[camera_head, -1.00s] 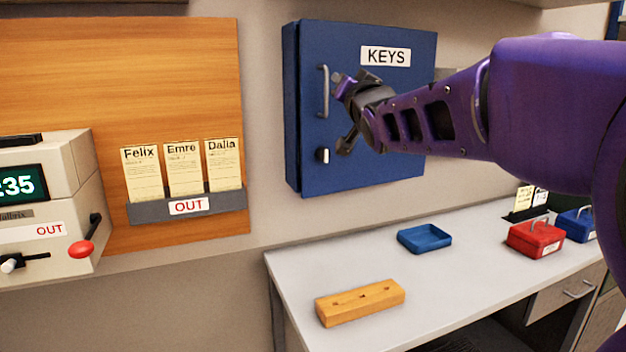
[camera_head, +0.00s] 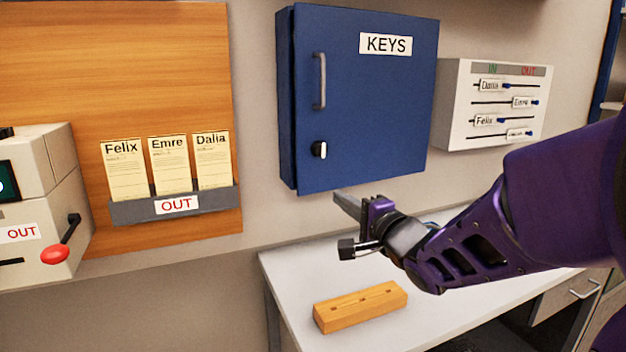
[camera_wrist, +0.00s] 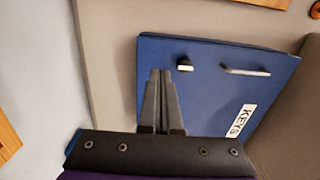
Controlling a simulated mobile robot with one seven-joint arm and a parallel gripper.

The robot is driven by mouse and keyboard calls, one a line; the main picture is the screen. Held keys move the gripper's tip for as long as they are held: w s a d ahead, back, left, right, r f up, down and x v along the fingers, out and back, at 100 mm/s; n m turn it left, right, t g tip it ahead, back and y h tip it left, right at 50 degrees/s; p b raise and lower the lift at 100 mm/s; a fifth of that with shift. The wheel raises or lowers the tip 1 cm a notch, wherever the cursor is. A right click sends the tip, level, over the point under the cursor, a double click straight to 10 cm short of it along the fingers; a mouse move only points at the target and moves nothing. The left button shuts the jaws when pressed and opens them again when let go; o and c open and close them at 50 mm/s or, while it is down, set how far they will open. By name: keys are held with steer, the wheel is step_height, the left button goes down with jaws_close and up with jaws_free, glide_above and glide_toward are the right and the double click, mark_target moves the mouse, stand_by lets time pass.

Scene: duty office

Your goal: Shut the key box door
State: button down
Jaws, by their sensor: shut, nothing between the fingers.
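The blue key box (camera_head: 286,110) hangs on the wall, and its door (camera_head: 365,110) carries a KEYS label, a grey bar handle (camera_head: 319,81) and a small latch knob (camera_head: 320,150) on the left. My gripper (camera_head: 342,202) is below the box's lower edge, apart from the door, with shut, empty fingers. In the wrist view the fingertips (camera_wrist: 161,74) appear in front of the blue door (camera_wrist: 205,95), with the knob (camera_wrist: 184,63) and handle (camera_wrist: 245,71) beyond them.
A white in/out board (camera_head: 452,100) is right of the box. A card rack (camera_head: 130,208) and a time clock (camera_head: 40,190) are at left. Below, the grey counter (camera_head: 290,268) holds a wooden block (camera_head: 360,307), close under my arm.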

mark_target(305, 174)
steer(key=b+x, duration=0.2)
steer(key=x, duration=1.1)
steer(key=shift+w+a+b, duration=0.15)
steer(key=shift+b, duration=0.15)
steer(key=shift+w, duration=0.15)
